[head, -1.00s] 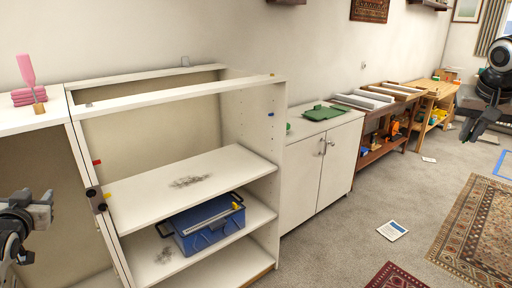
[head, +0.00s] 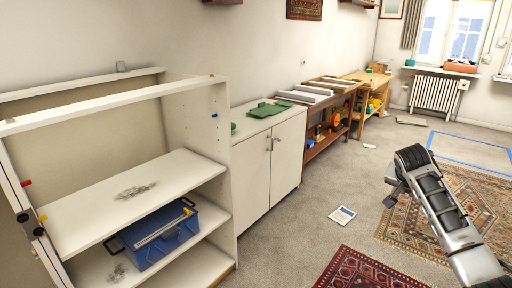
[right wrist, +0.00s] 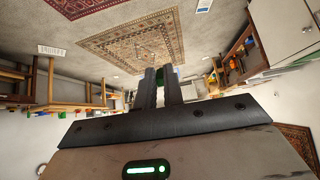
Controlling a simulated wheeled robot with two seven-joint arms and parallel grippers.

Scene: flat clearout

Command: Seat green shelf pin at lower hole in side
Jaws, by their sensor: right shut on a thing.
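My right gripper (head: 394,190) hangs over the carpet at the right of the head view, well away from the open shelf unit. In the right wrist view its two fingers (right wrist: 160,80) are shut on a small green thing, apparently the green shelf pin (right wrist: 160,75), mostly hidden between them. The white shelf unit's right side panel (head: 200,125) has small holes and a blue pin (head: 214,115). A red pin (head: 27,183) and a yellow pin (head: 43,218) show at its left side.
A blue toolbox (head: 160,234) sits on the unit's lower shelf. A white cabinet (head: 272,160) with a green item (head: 269,109) on top stands beside the unit. Benches line the wall beyond. A leaflet (head: 342,215) and rugs (head: 365,272) lie on the open floor.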

